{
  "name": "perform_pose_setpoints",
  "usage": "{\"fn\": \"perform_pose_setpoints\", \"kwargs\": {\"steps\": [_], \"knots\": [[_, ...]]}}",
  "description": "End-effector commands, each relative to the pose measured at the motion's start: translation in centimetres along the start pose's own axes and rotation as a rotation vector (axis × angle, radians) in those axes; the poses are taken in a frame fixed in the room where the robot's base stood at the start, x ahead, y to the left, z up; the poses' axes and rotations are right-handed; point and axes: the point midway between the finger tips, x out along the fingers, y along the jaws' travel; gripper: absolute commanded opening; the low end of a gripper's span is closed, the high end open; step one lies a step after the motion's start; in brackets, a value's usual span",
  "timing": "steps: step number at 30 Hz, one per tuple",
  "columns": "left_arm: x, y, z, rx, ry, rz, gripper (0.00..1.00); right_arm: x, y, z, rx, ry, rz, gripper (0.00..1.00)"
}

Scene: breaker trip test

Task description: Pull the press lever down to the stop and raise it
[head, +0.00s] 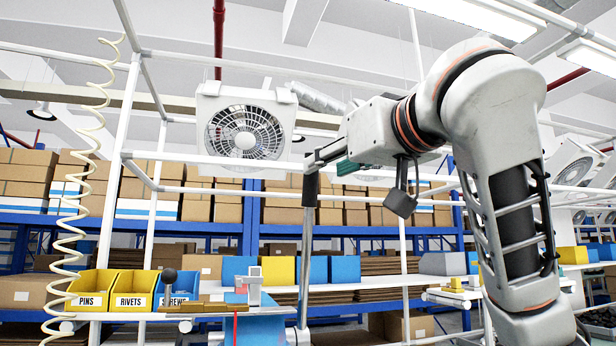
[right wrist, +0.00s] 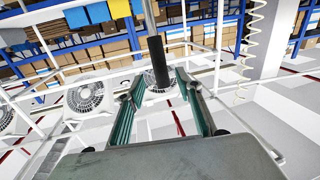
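The press lever (head: 307,230) is a grey metal rod standing nearly upright at the bench, with a black grip at its top. My right gripper (head: 318,157) is at the height of that grip, reaching in from the right. In the right wrist view, the black grip (right wrist: 158,62) shows between the two teal-padded fingers (right wrist: 158,85), with a gap on each side. The fingers are open; I see no contact. A blue body (head: 258,330) stands beside the foot of the lever. My left gripper is not in view.
Yellow and blue bins (head: 130,290) marked PINS, RIVETS and SCREWS stand at the left of the bench. A black ball knob (head: 170,275) rises near them. White frame bars (head: 230,161) cross behind the lever. A coiled cream hose (head: 75,200) hangs at left.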

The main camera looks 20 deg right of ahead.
Motion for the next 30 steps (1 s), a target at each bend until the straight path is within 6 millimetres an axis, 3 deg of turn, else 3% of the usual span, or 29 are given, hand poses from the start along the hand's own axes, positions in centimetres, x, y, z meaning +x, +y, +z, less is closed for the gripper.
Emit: {"fn": "perform_pose_setpoints", "kwargs": {"steps": [13, 26, 30], "knots": [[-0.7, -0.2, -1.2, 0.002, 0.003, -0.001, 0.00, 6.2, 0.0, 0.0, 0.001, -0.004, -0.002, 0.36], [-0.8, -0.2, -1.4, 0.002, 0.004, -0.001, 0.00, 7.4, -0.1, 0.1, -0.001, -0.001, -0.001, 0.36], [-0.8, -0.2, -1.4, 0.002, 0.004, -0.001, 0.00, 7.4, 0.0, 0.1, -0.001, -0.001, -0.001, 0.02]]}}
